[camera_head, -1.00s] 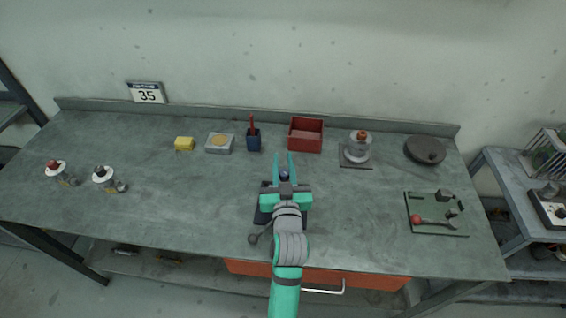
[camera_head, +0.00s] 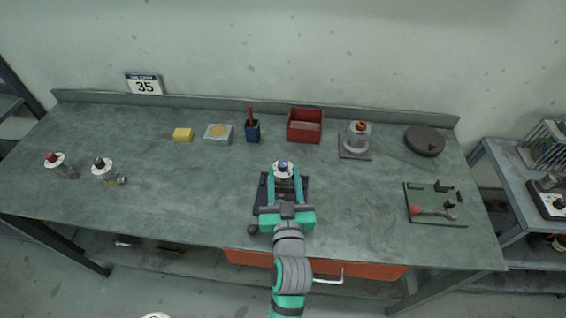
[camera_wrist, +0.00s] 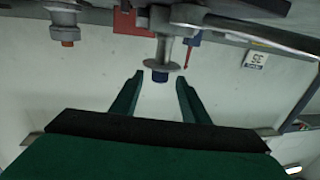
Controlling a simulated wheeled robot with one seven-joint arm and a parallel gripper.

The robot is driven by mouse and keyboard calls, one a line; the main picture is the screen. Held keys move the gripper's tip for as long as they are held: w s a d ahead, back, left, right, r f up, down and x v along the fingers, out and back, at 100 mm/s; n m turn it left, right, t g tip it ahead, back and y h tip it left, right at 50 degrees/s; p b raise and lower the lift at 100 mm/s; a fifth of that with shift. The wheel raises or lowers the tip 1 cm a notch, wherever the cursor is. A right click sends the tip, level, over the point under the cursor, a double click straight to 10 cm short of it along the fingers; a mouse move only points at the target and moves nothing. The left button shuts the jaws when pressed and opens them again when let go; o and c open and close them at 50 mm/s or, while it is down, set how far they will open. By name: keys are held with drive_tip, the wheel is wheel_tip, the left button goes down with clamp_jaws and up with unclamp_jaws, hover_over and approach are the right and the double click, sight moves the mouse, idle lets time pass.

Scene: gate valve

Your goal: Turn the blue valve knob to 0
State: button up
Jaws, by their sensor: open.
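The blue valve knob (camera_head: 283,166) tops a valve with a pale round disc, on a dark base plate (camera_head: 262,196) at the middle of the bench. Its number marks are too small to read. My gripper (camera_head: 284,178) is open, just in front of the valve, its fingers pointing towards the knob. In the wrist view the blue knob (camera_wrist: 160,76) sits under a grey disc, just beyond and between the two fingertips (camera_wrist: 158,82). No contact shows. My gripper hides part of the valve body and plate in the head view.
Two valves, one red-topped (camera_head: 56,160) and one dark-topped (camera_head: 102,165), stand at left. A red-knobbed lever (camera_head: 415,209) lies at right.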

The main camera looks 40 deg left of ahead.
drive_tip(key=shift+v, duration=1.45)
